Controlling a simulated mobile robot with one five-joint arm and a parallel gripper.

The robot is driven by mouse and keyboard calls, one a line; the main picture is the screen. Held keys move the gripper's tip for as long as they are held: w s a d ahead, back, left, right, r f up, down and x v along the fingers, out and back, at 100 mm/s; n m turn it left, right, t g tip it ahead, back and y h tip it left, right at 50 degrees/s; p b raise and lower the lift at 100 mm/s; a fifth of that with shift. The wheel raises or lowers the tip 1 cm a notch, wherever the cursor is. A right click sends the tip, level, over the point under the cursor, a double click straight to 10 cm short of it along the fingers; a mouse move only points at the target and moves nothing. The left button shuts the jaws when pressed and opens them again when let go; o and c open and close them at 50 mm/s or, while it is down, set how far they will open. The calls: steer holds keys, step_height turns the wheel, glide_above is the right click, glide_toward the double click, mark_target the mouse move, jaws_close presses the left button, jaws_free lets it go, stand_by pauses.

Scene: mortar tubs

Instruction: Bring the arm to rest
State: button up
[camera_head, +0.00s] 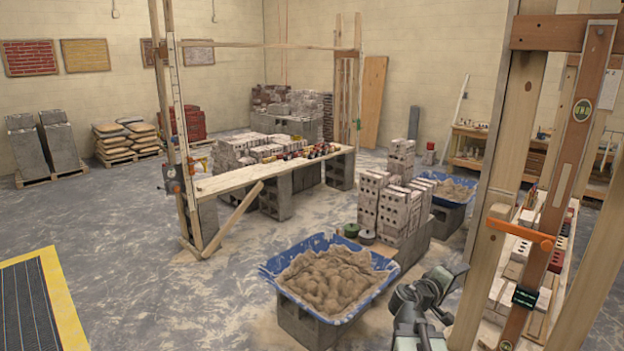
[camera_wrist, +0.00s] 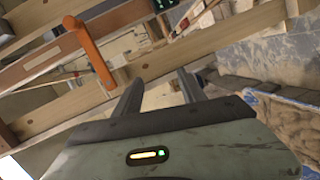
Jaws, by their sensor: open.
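My gripper (camera_wrist: 162,84) is open, its two dark fingers apart with nothing between them in the wrist view. In the head view my arm and gripper (camera_head: 440,285) show at the lower right, beside a wooden post frame (camera_head: 497,200) and right of the near blue mortar tub (camera_head: 386,287). The gripper points toward the frame and is in the air. I cannot tell the exact gap between the fingers and the wood.
An orange clamp (camera_head: 520,234) sits on the frame, and it also shows in the wrist view (camera_wrist: 88,48). Stacked blocks (camera_head: 392,205) stand behind the near tub. A plank scaffold (camera_head: 240,180) stands left of centre. The left floor is mostly clear.

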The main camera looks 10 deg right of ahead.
steer(key=s+a+f+m+g+y+b, duration=0.1)
steer(key=a+f+m+g+y+b, duration=0.2)
steer(key=a+f, duration=0.75)
steer(key=s+a+f+g+y+b, duration=0.15)
steer(key=a+f+y, duration=0.35)
steer(key=a+f, duration=0.6)
steer(key=s+a+f+g+y, duration=0.3)
steer(key=s+a+f+y, duration=0.1)
steer(key=s+a, duration=0.4)
steer(key=shift+a+f+m+y, duration=0.25)
steer(key=shift+a+m+y, duration=0.15)
steer(key=shift+a+y, duration=0.65)
steer(key=shift+a, duration=0.15)
